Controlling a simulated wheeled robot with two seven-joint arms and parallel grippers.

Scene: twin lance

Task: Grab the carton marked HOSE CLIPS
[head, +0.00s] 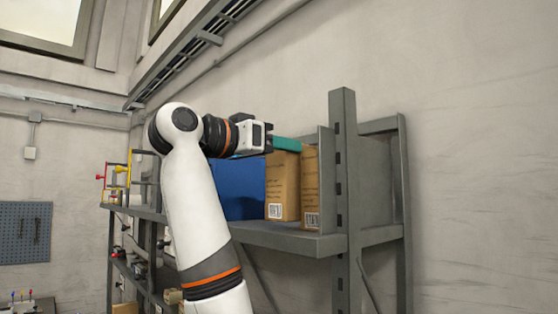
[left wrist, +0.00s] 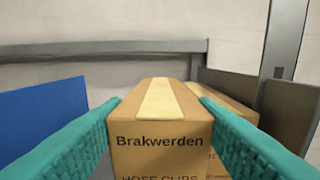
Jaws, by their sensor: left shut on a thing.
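The carton marked HOSE CLIPS (left wrist: 160,140) is a brown box with a pale tape strip on top and "Brakwerden" printed on its front. In the head view it is the carton (head: 283,187) with a barcode label, standing upright on the shelf. My left gripper (left wrist: 160,112) has one teal finger on each side of it and is shut on it. In the head view my left gripper (head: 285,146) is at the carton's top. The lower front of the carton is cut off in the left wrist view. My right gripper is not in view.
A blue box (head: 240,188) stands left of the carton, and another brown carton (head: 311,190) stands close on its right. The grey shelf (head: 285,239) has an upright post (head: 344,200) at its right end. Wall space right of the shelf is bare.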

